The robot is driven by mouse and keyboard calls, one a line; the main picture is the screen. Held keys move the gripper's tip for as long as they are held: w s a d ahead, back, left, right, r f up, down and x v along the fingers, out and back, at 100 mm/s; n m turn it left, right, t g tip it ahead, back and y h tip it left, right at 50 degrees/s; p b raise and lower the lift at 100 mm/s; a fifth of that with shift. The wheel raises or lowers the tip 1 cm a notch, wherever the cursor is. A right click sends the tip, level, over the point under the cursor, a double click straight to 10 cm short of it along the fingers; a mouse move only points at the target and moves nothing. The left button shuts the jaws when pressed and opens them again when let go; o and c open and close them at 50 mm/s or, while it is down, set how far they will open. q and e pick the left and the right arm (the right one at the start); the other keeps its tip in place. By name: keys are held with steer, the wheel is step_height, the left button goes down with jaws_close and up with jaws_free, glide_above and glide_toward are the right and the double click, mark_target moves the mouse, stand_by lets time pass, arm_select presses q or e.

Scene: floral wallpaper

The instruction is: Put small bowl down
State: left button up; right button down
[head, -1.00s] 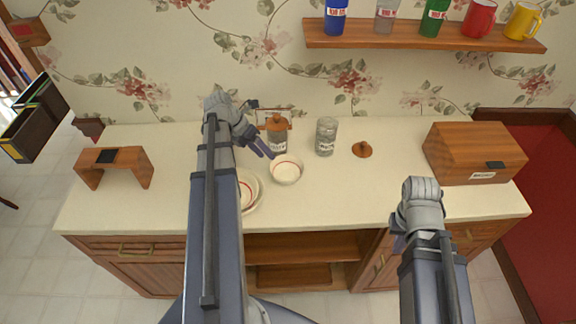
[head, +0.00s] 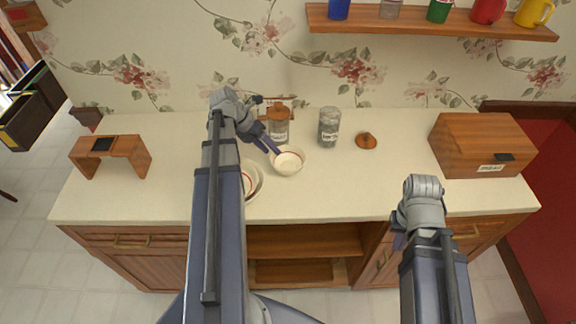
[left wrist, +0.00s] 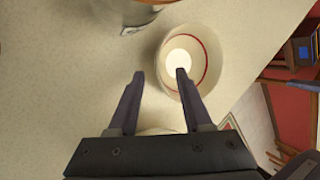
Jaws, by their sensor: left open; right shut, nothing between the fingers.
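The small white bowl (head: 288,163) with a red ring inside stands upright on the counter, in front of the jars. It also shows in the left wrist view (left wrist: 205,45). My left gripper (head: 276,149) is open at the bowl's rim. In the left wrist view its fingers (left wrist: 159,74) straddle the near wall: one overlaps the bowl's inside, the other is outside over the counter. I cannot tell whether either touches it. My right gripper (head: 399,241) is shut and empty, over the counter's front edge; its fingers are mostly hidden by the arm.
Stacked dishes (head: 257,181) sit partly behind my left arm. A jar with a brown lid (head: 279,127), an open-topped jar (head: 328,128) and a loose brown lid (head: 366,141) are behind. A wooden box (head: 480,145) stands right, a small wooden stand (head: 112,153) left.

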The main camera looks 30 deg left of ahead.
mark_target(274, 154)
arm_select(q)
steer(key=b+x, duration=0.2)
steer(key=x, duration=0.1)
steer(key=shift+d+f, duration=0.1)
steer(key=shift+f, duration=0.2)
steer(key=shift+r, duration=0.1)
jaws_close()
stand_by(0.3)
